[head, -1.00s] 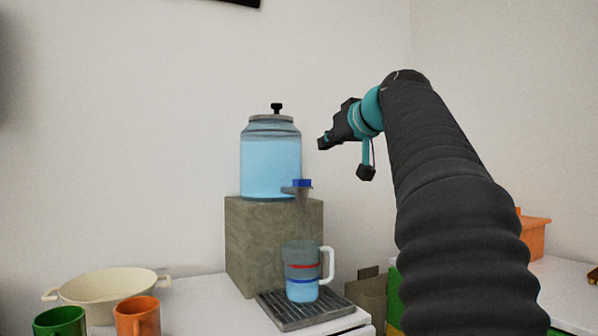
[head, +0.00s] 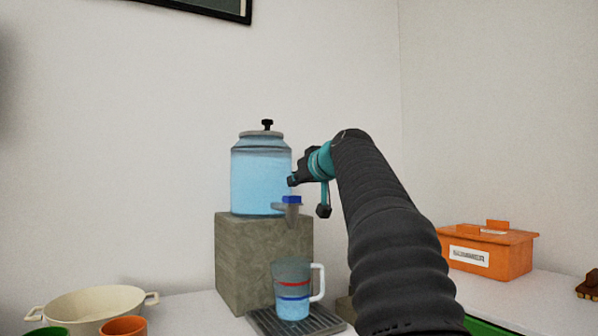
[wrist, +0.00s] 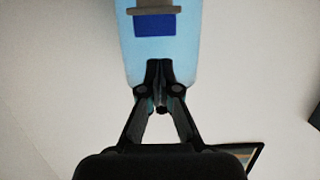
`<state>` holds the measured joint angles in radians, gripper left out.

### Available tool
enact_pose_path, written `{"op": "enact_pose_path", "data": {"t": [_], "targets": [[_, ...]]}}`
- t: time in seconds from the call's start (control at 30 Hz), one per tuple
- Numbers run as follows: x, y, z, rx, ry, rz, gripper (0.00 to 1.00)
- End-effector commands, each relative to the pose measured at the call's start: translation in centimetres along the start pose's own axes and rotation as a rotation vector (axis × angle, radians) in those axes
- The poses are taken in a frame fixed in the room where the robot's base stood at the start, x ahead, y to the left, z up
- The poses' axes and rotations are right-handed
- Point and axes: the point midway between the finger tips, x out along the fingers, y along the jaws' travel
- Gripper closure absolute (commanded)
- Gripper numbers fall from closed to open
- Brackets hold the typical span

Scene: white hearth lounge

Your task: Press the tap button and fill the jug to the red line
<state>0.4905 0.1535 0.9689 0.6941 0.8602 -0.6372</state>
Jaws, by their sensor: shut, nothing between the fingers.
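The glass dispenser (head: 261,180) of blue water stands on a stone block (head: 235,258). Its grey tap (head: 290,209) carries a blue button (head: 292,199), which also shows in the wrist view (wrist: 154,26). The jug (head: 291,272), with a white handle, stands upright below the tap on a slatted drip tray (head: 333,324). It has a red line above a blue line. Pale blue water reaches about the blue line, below the red one. My gripper (head: 292,181) is shut and empty, a little above the button in the head view; in the wrist view its fingertips (wrist: 159,68) appear apart from the button.
A cream pot (head: 92,303), an orange mug (head: 124,326) and a green mug (head: 47,331) stand at the lower left. An orange labelled box (head: 487,253) is at the right. A dark picture frame (head: 205,8) hangs above.

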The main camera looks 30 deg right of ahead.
Motion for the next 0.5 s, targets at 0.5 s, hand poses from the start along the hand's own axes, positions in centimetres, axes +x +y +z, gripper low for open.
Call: {"op": "enact_pose_path", "data": {"t": [0.5], "targets": [[0.5,0.0,1.9,0.001,-0.001,-0.001,1.00]]}}
